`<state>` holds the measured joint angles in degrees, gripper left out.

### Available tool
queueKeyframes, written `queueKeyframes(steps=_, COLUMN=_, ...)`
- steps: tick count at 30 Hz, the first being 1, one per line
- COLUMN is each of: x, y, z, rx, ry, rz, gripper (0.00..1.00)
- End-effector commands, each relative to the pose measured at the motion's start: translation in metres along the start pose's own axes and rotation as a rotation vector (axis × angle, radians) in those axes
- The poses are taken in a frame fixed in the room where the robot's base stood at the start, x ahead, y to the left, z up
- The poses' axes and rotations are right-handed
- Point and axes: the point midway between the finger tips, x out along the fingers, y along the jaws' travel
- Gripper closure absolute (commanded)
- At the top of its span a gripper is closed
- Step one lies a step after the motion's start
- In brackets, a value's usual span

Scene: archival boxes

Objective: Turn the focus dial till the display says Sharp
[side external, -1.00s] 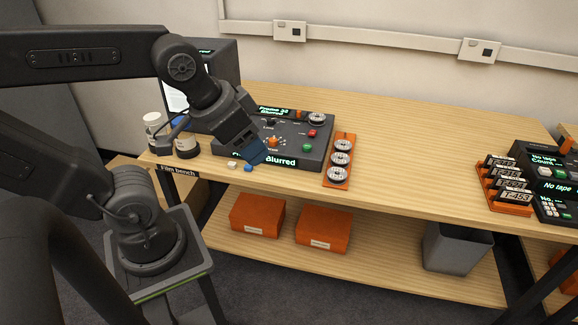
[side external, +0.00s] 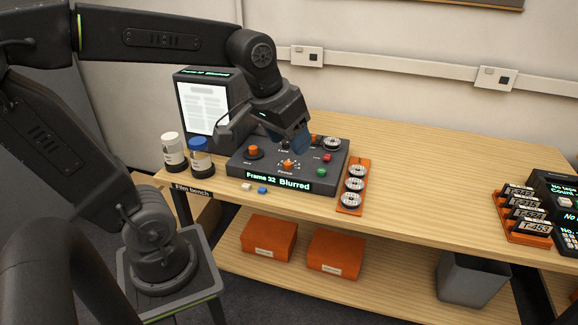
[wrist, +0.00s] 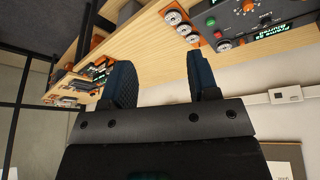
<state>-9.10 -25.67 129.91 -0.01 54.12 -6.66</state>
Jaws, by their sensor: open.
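The dark control panel (side external: 240,168) stands on the film bench. The focus dial (side external: 288,163) is an orange-topped knob near the middle of its top, above the word Focus. The front display (side external: 278,181) reads "Frame 32 Blurred". My gripper (side external: 301,145) hangs over the back of the panel, behind and a little right of the dial in the picture, apart from it. In the wrist view my gripper (wrist: 164,80) has its two blue fingers spread with nothing between them. The panel shows there at the upper right, beyond the fingers.
A second orange knob (side external: 253,151) is at the panel's left. A viewer screen (side external: 205,107) and two jars (side external: 201,158) stand left. An orange rack of reels (side external: 355,189) stands right. Small white and blue pieces (side external: 262,190) lie in front.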

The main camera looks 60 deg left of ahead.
Motion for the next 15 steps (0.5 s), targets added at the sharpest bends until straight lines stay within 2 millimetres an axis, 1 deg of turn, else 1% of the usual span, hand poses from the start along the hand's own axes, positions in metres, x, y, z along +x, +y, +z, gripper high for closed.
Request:
queueKeyframes(steps=1, x=0.009, y=-0.011, z=-0.02, rx=-0.068, ry=-0.033, rz=-0.02, gripper=0.45)
queueKeyframes(steps=3, x=0.02, y=-0.026, z=-0.045, rx=-0.158, ry=-0.067, rz=-0.044, gripper=0.45)
queueKeyframes(steps=5, x=0.032, y=-0.041, z=-0.065, rx=-0.235, ry=-0.098, rz=-0.063, gripper=0.45)
queueKeyframes(steps=6, x=0.041, y=-0.052, z=-0.077, rx=-0.287, ry=-0.117, rz=-0.076, gripper=0.45)
queueKeyframes(steps=8, x=0.055, y=-0.071, z=-0.095, rx=-0.366, ry=-0.145, rz=-0.095, gripper=0.45)
queueKeyframes(steps=9, x=0.065, y=-0.084, z=-0.105, rx=-0.418, ry=-0.165, rz=-0.107, gripper=0.45)
queueKeyframes(steps=11, x=0.082, y=-0.106, z=-0.119, rx=-0.496, ry=-0.194, rz=-0.126, gripper=0.45)
queueKeyframes(steps=12, x=0.094, y=-0.121, z=-0.127, rx=-0.548, ry=-0.212, rz=-0.137, gripper=0.45)
queueKeyframes(steps=14, x=0.112, y=-0.144, z=-0.136, rx=-0.624, ry=-0.239, rz=-0.154, gripper=0.45)
queueKeyframes(steps=15, x=0.123, y=-0.159, z=-0.14, rx=-0.671, ry=-0.255, rz=-0.165, gripper=0.45)
